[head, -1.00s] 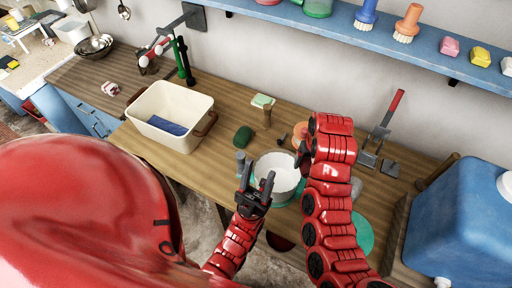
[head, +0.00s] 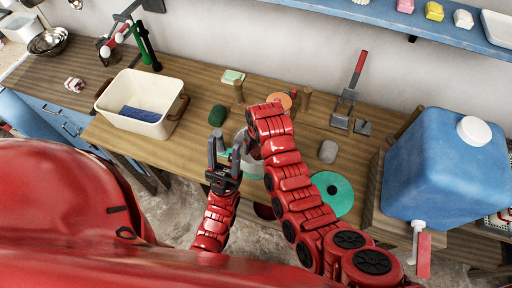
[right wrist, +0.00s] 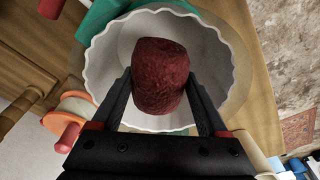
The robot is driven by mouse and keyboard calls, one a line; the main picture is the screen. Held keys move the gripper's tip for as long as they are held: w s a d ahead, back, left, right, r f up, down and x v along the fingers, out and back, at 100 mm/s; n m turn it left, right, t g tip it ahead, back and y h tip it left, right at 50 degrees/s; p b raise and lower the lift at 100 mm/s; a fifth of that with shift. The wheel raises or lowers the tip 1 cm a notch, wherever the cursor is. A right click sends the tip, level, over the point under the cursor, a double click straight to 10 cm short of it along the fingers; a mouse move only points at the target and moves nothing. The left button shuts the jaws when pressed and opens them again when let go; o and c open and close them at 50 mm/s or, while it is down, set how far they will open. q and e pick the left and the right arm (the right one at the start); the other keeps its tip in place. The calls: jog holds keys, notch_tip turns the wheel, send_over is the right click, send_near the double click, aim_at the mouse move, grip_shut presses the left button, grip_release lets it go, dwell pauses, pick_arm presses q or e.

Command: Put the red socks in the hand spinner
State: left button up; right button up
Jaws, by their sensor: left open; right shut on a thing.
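The red socks (right wrist: 160,62) are a dark red, rounded bundle between the fingers of my right gripper (right wrist: 158,85). In the right wrist view the bundle is over the white scalloped basket of the hand spinner (right wrist: 229,75); its height above the basket is hard to tell.
A cream tub (head: 128,120) with a blue cloth (head: 143,114) stands left on the wooden bench. A dark green lump (head: 217,115) lies behind my left gripper. A teal disc (head: 338,203), a grey stone (head: 328,151) and a blue water container (head: 425,165) are on the right.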

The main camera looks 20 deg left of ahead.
jog(key=shift+f, duration=0.5)
notch_tip(320, 180, down, 2)
jog(key=shift+f+p, duration=0.15)
jog(key=shift+p, duration=0.65)
jog(key=shift+f, duration=0.25)
jog(key=shift+f, duration=0.1)
